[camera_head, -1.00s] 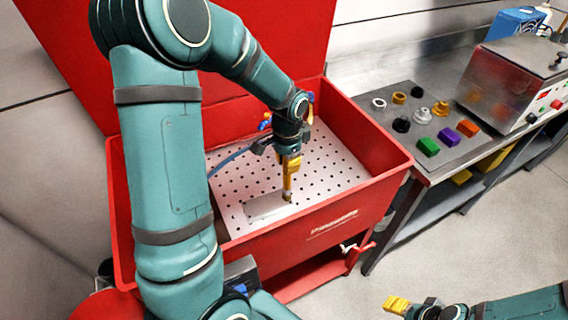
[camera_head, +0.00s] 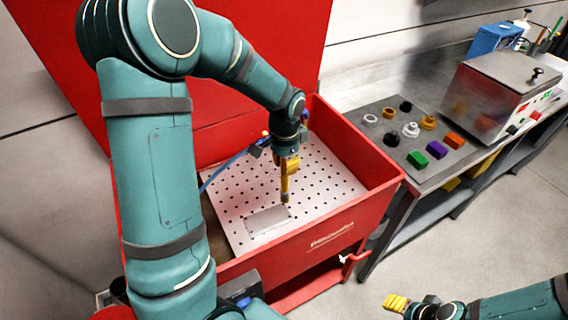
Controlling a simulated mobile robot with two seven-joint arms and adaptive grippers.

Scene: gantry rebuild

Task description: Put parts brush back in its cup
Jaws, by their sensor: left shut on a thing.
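My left gripper (camera_head: 287,164), with yellow fingers, is over the perforated tray of the red parts washer. It is shut on a slim, dark-yellow piece (camera_head: 285,190), which I take to be the parts brush. The piece points down, its dark lower end close to the tray; I cannot tell whether it touches. Most of its upper part is hidden by the fingers. My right gripper (camera_head: 396,302) is at the bottom right, away from the washer, and its opening is unclear. I cannot identify the brush's cup with certainty.
The red washer (camera_head: 372,215) has raised walls and an upright lid (camera_head: 270,40) behind. A flat grey plate (camera_head: 267,220) lies on its perforated tray (camera_head: 330,178). The bench at right holds a mat (camera_head: 375,140) with rings and coloured blocks, and a steel box (camera_head: 500,85).

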